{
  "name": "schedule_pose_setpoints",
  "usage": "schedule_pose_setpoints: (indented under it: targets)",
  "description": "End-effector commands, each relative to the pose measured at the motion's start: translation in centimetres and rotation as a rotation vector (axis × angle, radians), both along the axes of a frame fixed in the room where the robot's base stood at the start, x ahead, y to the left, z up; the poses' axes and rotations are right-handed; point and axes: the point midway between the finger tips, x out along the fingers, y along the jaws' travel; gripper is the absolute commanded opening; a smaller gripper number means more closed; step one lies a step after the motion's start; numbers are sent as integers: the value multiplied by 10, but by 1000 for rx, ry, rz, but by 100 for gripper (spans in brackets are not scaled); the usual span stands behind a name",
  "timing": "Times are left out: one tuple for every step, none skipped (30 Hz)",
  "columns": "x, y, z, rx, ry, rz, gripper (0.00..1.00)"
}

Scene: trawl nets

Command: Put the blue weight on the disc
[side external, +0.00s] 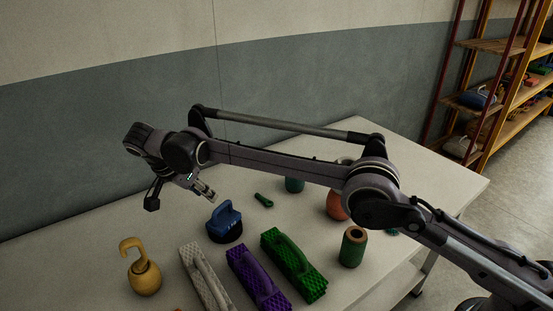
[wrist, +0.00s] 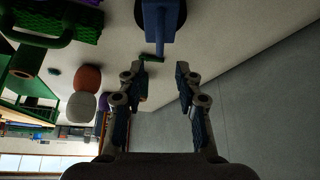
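The blue weight (side external: 224,217) stands upright on the table, a blue block with a loop handle on a dark round base. In the wrist view the blue weight (wrist: 162,18) is at the top centre, partly cut off by the frame edge. My gripper (side external: 207,193) is above the table, a little above and to the left of the weight's handle in the side view, apart from it. In the wrist view my gripper (wrist: 158,75) has its fingers spread with nothing between them.
A yellow hooked weight (side external: 144,278) stands left. White (side external: 205,277), purple (side external: 258,278) and green (side external: 293,264) handled blocks lie in front. A small green piece (side external: 263,200), a green cylinder (side external: 353,247) and an orange float (side external: 337,206) are right. The wall is behind.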

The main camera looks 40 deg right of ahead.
Motion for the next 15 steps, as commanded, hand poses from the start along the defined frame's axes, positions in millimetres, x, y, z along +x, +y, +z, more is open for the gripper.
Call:
schedule_pose_setpoints:
  targets:
    - [-1,2,3,0,0,0,34]
    - [-1,3,5,0,0,0,34]
    - [-2,4,7,0,0,0,34]
    - [-2,4,8,0,0,0,34]
    - [-2,4,9,1,1,1,34]
    - [-2,3,11,2,3,5,34]
    - [-2,1,14,3,5,10,34]
    - [-1,-2,17,6,8,17,34]
    - [-1,-6,22,12,14,31,34]
    - [0,-11,26,18,20,44,34]
    - [-1,-16,31,23,28,61,34]
    - [-1,-23,39,33,36,87,34]
    - [-1,-30,45,39,44,109,34]
    - [-2,-37,51,48,52,132,34]
    - [-4,-46,59,58,61,163,34]
